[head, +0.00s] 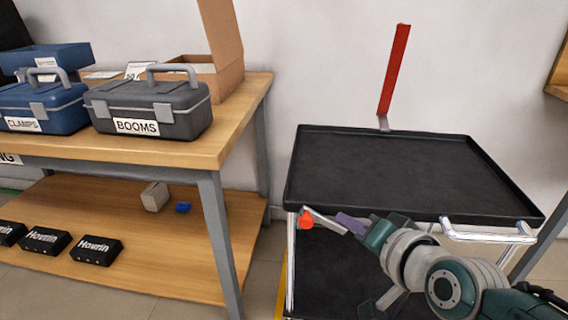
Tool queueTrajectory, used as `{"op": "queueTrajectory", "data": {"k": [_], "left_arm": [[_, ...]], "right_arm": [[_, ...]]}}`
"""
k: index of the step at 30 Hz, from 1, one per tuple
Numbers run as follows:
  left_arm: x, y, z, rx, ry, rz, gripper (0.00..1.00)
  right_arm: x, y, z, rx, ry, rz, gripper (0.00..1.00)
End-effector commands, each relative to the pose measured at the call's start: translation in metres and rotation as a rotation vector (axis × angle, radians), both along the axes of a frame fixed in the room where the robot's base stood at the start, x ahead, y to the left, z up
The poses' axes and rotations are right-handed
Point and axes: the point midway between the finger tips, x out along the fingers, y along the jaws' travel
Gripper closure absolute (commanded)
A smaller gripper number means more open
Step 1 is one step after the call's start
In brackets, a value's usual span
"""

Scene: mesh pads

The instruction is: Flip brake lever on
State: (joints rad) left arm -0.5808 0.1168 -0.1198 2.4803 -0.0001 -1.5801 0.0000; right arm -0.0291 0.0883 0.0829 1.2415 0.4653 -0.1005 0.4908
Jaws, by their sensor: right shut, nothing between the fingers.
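A black cart (400,165) stands at the right. At its near left corner, just below the tray, a short grey lever with a round red knob (305,219) shows; its rod runs right and slightly down toward my gripper. A long red bar (394,72) on a grey bracket stands up, slightly tilted, at the cart's back edge. I cannot tell for sure which is the brake lever. My right gripper (350,223), with purple fingertips, is shut and empty beside the rod's right end, below the tray's front rim. Whether it touches the rod is unclear. My left gripper is out of view.
A wooden workbench (200,148) at left holds a grey BOOMS toolbox (150,107), a blue CLAMPS toolbox (45,105) and a cardboard box (222,55). Its lower shelf (150,240) holds black boxes. A silver handle (487,236) sticks out at the cart's front right.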

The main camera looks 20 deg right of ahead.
Motion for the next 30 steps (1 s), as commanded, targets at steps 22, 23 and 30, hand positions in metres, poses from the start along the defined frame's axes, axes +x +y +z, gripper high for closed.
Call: {"op": "queueTrajectory", "data": {"k": [22, 23, 30], "left_arm": [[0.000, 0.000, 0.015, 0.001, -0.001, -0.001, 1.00], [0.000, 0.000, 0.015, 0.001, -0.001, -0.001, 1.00], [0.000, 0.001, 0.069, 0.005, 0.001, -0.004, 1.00]], "right_arm": [[-0.026, 0.002, 0.012, 0.000, -0.001, -0.001, 1.00], [-0.026, 0.002, 0.013, -0.001, -0.001, 0.000, 1.00], [-0.042, 0.032, 0.070, -0.101, 0.106, 0.171, 1.00]]}}
